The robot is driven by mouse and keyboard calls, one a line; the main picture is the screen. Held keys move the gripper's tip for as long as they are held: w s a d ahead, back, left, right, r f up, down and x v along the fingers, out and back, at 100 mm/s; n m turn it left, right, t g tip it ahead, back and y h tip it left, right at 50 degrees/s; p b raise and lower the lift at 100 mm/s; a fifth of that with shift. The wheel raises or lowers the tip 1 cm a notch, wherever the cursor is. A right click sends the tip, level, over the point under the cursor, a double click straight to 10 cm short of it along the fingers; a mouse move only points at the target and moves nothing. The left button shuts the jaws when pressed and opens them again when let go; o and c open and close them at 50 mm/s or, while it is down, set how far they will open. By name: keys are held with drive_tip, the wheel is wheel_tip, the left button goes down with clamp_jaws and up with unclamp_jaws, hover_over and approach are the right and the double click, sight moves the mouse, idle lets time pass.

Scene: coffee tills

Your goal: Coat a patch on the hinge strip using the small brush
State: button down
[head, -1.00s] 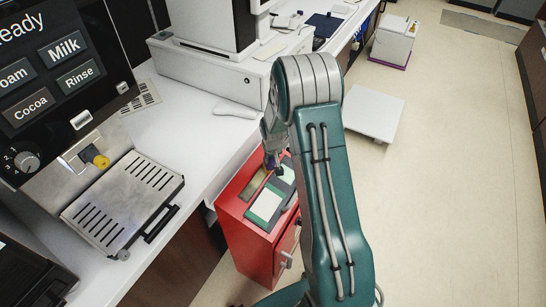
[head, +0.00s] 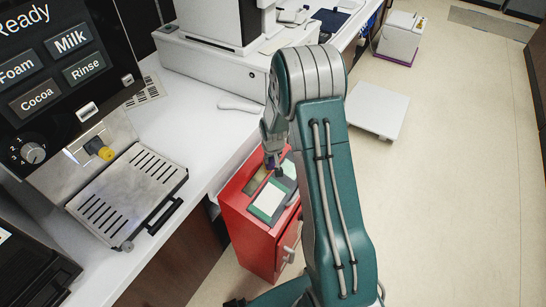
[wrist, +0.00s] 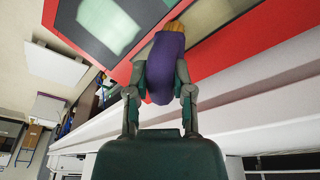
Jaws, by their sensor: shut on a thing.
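My gripper (wrist: 160,92) is shut on a small brush with a purple handle (wrist: 165,65) and tan-orange bristles (wrist: 175,28). In the head view my gripper (head: 272,158) is over the top of a red cabinet (head: 247,222), largely beside my own arm. On that top lie a dark-green-framed panel with a pale patch (head: 268,199) and an olive strip (head: 257,181). I cannot tell which piece is the hinge strip, or whether the bristles touch.
A white counter (head: 205,125) runs along the left of the red cabinet. It carries a coffee machine with a slotted drip tray (head: 128,192) and a white till base (head: 208,75). A white low platform (head: 377,108) stands on the floor behind. The floor at right is clear.

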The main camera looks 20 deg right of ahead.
drive_tip(key=shift+s+a, duration=0.1)
drive_tip(key=shift+s+a, duration=0.65)
drive_tip(key=shift+a, duration=0.3)
drive_tip(key=shift+s+a, duration=0.8)
drive_tip(key=shift+a, duration=0.25)
drive_tip(key=shift+s+a, duration=0.75)
drive_tip(key=shift+a, duration=0.3)
drive_tip(key=shift+a, duration=0.1)
drive_tip(key=shift+s+a, duration=0.75)
drive_tip(key=shift+a, duration=0.2)
